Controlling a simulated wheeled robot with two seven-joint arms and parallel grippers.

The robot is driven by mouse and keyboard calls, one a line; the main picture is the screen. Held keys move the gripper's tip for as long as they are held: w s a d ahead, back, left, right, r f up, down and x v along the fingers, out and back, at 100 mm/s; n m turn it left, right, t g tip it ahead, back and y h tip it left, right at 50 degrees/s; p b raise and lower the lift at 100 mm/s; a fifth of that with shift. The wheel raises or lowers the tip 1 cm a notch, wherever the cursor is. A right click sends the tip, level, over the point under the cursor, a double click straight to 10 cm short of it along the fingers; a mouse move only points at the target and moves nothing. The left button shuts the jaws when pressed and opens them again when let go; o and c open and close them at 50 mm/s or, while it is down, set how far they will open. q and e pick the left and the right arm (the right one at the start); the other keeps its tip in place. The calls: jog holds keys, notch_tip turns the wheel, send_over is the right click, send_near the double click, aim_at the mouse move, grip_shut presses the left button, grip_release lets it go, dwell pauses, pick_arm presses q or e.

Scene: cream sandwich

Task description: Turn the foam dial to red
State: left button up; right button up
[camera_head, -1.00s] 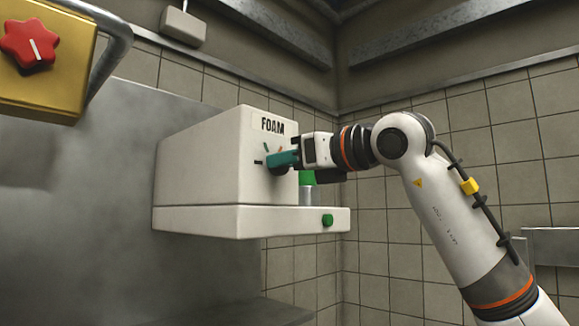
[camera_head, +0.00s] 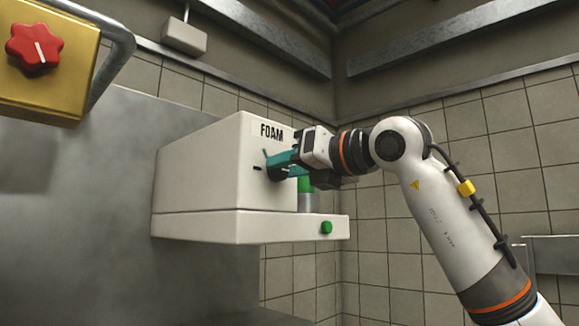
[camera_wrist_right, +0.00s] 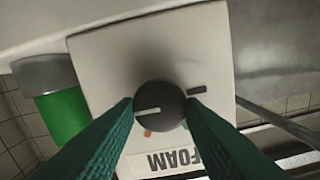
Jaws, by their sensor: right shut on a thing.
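The foam dial (camera_wrist_right: 160,95) is a dark round knob on the white FOAM box (camera_head: 195,175). In the right wrist view its pale pointer line points to the left of the picture. A black mark shows on the right, and an orange mark partly shows below the dial. A red mark cannot be made out. My right gripper (camera_head: 271,164) has its teal fingers on both sides of the dial, shut on it; they also show in the right wrist view (camera_wrist_right: 160,104). In the head view the fingers and wrist hide much of the dial. My left gripper is not in view.
A green button (camera_head: 326,227) sits on the box's lower front ledge. A green cylinder (camera_wrist_right: 64,115) stands close beside the dial face. A yellow box (camera_head: 45,85) with a red knob (camera_head: 35,47) and a metal rail (camera_head: 115,60) are at upper left.

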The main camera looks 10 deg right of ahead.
jog(key=shift+f, duration=0.15)
jog(key=o, duration=1)
jog(key=b+v, duration=0.3)
jog(key=v, duration=0.9)
